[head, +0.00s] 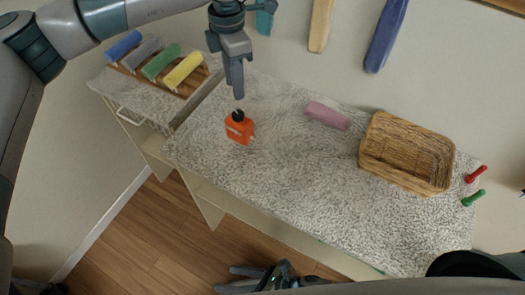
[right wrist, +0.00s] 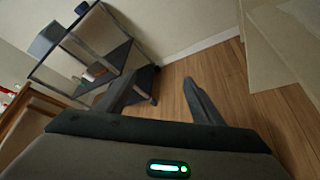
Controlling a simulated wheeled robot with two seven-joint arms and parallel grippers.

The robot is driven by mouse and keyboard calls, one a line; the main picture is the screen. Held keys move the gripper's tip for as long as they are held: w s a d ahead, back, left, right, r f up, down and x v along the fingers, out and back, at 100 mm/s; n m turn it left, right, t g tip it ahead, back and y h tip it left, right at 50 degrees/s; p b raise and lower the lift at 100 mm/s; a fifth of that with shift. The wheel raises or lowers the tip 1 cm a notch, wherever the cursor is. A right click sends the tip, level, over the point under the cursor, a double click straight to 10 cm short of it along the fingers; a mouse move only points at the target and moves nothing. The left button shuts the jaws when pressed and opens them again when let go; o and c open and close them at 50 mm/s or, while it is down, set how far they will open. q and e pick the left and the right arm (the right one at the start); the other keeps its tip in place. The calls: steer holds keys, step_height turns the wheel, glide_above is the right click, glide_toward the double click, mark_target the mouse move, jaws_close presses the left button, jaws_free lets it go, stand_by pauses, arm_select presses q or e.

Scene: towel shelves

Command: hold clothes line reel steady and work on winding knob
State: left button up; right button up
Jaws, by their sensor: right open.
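A small orange reel (head: 240,131) with a black knob (head: 238,116) on top sits on the speckled countertop, left of its middle, in the head view. My left gripper (head: 239,95) points down just above the knob, and its tips appear close to it. Its fingers overlap from this angle, so its opening is unclear, and I cannot tell whether it touches the knob. My right gripper (head: 228,279) is low at the bottom edge, in front of the counter and away from the reel. The right wrist view shows its fingers (right wrist: 160,92) apart with nothing between them.
A pink block (head: 327,116), a wicker basket (head: 447,176) and red (head: 476,174) and green (head: 473,198) handles lie right of the reel. Rolled towels (head: 160,62) lie back left. The right wrist view shows a dark shelf unit (right wrist: 92,68) and wooden floor.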

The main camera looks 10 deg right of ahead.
mark_target(240, 129)
steer(key=s+a+r+n+g+y, duration=0.2)
steer(key=s+a+r+n+y, duration=0.15)
steer(key=r+n, duration=0.7)
steer(key=s+a+r+n+g+y, duration=0.2)
steer(key=s+r+n, duration=0.4)
steer(key=r, duration=0.7)
steer(key=w+d+r+m+t+h, duration=0.1)
steer(key=w+d+r+m+t, duration=0.2)
steer(key=w, duration=1)
steer(key=w+d+r+m+t+h, duration=0.2)
steer(key=w+d, duration=0.7)
steer(key=w, duration=0.5)
steer(key=w+d+r+m+t+h, duration=0.2)
steer(key=w+d+m+t, duration=0.4)
steer(key=w, duration=0.8)
steer(key=shift+w+r+m, duration=0.2)
steer(key=shift+r+m, duration=0.45)
steer(key=shift+r, duration=0.25)
steer(key=shift+f, duration=0.15)
